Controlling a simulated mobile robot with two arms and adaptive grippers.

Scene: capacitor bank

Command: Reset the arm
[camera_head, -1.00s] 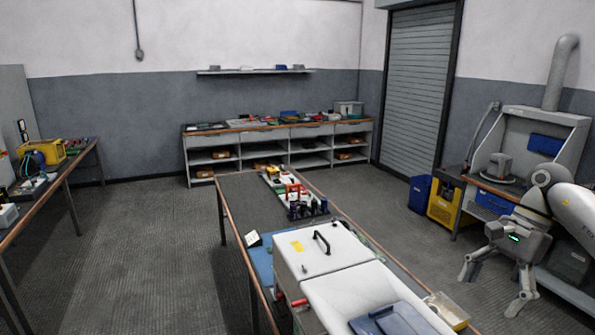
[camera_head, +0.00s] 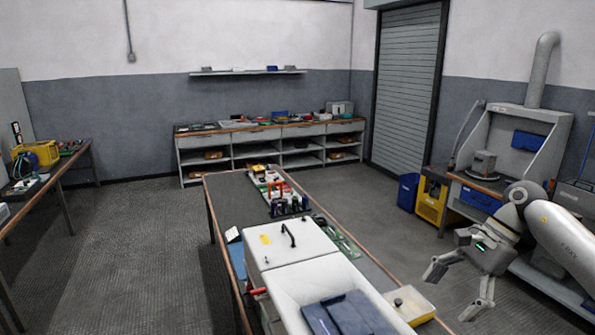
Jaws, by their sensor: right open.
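My right gripper (camera_head: 456,291) is at the lower right, at the end of my grey and white right arm. Its two fingers are spread apart with nothing between them. It hangs over the floor to the right of the middle workbench (camera_head: 235,196), apart from it. My left gripper and left arm are out of the picture.
A hooded station (camera_head: 525,140), yellow bin (camera_head: 431,200) and blue bin (camera_head: 407,191) stand right. Floor on the left is clear.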

